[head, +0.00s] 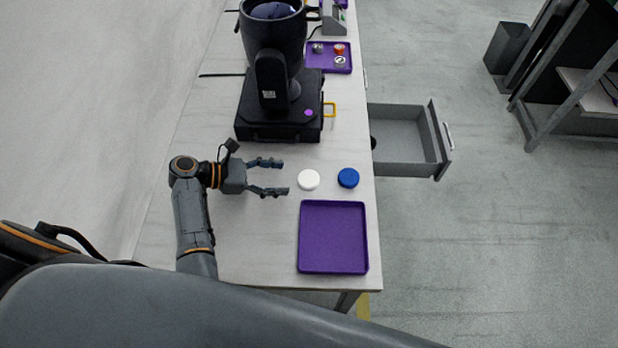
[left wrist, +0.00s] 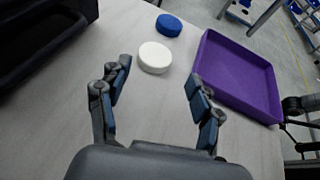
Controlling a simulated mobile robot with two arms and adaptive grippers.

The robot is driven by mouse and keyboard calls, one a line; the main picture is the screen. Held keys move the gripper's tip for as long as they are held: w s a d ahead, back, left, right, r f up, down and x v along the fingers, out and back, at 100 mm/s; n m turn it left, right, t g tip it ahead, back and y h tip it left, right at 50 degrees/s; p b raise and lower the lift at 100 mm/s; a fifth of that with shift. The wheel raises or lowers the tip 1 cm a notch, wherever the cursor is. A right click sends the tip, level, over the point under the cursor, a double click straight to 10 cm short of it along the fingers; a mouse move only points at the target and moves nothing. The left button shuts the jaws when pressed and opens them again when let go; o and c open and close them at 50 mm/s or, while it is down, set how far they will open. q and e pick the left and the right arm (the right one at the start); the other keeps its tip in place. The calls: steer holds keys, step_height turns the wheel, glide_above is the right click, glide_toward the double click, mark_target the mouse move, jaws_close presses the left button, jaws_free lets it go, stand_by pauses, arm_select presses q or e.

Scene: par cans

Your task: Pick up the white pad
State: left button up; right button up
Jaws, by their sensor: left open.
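The white pad (head: 308,180) is a small round disc lying flat on the white table. It also shows in the left wrist view (left wrist: 155,57), ahead of the fingers. My left gripper (head: 280,177) is open and empty, its fingers pointing right toward the pad. The fingertips stop a little short of the pad; nothing is between them. In the left wrist view the open fingers of the left gripper (left wrist: 160,90) spread to either side, with the pad beyond them. My right gripper cannot be made out in the head view.
A blue pad (head: 348,178) lies just right of the white one. An empty purple tray (head: 333,238) lies in front of them. A black case (head: 262,122) with a large par can (head: 275,38) stands behind. An open drawer (head: 409,140) sticks out at the right.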

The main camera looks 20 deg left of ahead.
mark_target(306, 178)
arm_select(q)
steer(key=shift+x, duration=0.8)
steer(key=shift+w+d+f, duration=0.2)
steer(key=shift+w, duration=0.05)
steer(key=shift+w+d+f, duration=0.1)
steer(key=shift+d, duration=0.05)
steer(key=x, duration=0.4)
steer(key=shift+w+f+p, duration=0.15)
steer(key=shift+f+p, duration=0.15)
steer(key=shift+w+d+f, duration=0.15)
steer(key=shift+d+f, duration=0.05)
steer(key=shift+d, duration=0.1)
steer(key=c, duration=0.6)
arm_select(e)
steer(key=shift+w+d+r, duration=0.25)
steer(key=shift+w+r, duration=0.1)
steer(key=shift+w, duration=0.2)
